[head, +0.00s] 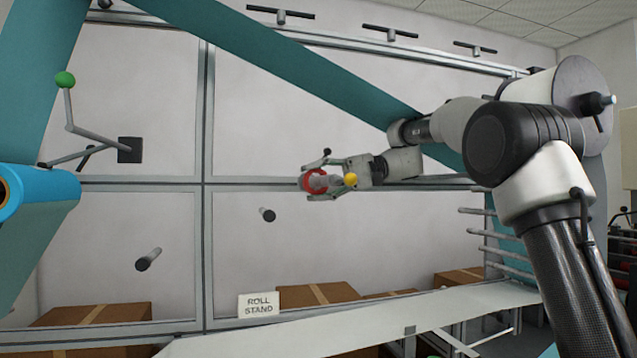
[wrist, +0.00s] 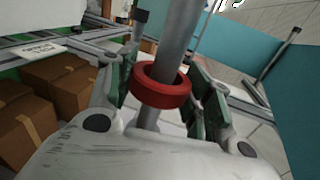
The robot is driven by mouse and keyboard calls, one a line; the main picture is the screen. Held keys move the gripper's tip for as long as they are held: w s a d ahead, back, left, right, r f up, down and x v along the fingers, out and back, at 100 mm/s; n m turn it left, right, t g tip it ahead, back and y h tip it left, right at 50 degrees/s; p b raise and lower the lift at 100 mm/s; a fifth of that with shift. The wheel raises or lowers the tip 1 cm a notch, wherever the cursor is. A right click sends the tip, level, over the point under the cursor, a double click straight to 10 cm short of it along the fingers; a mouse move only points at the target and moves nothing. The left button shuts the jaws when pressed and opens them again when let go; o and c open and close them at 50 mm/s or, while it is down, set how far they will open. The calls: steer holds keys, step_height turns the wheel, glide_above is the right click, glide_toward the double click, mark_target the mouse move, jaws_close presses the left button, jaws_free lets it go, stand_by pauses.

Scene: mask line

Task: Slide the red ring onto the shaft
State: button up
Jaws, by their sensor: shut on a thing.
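The red ring (head: 306,183) is in my gripper (head: 320,177), high in front of the pale panel wall in the head view. In the wrist view the red ring (wrist: 163,94) sits between the two green-padded fingers, which are shut on it. A grey shaft (wrist: 180,40) comes down from the top of the wrist view and shows both above and below the ring, so the ring appears to be around it. In the head view a short piece of the grey shaft (head: 326,183) shows at the ring, with a yellow ball (head: 350,179) beside it, close to my gripper's palm.
A crank with a green ball (head: 65,79) and a blue roll (head: 35,193) are at the left. Two dark-tipped pegs (head: 148,259) stick out of the wall below. A teal web (head: 300,65) crosses above my arm. Cardboard boxes (head: 313,297) stand low behind the ROLL STAND sign (head: 259,304).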

steer(key=shift+w+a, duration=0.1)
steer(key=shift+w, duration=0.35)
steer(key=shift+w+a, duration=0.1)
steer(key=shift+w, duration=0.25)
steer(key=shift+f, duration=0.25)
stand_by(0.7)
steer(key=o, duration=1.1)
steer(key=v, duration=1.2)
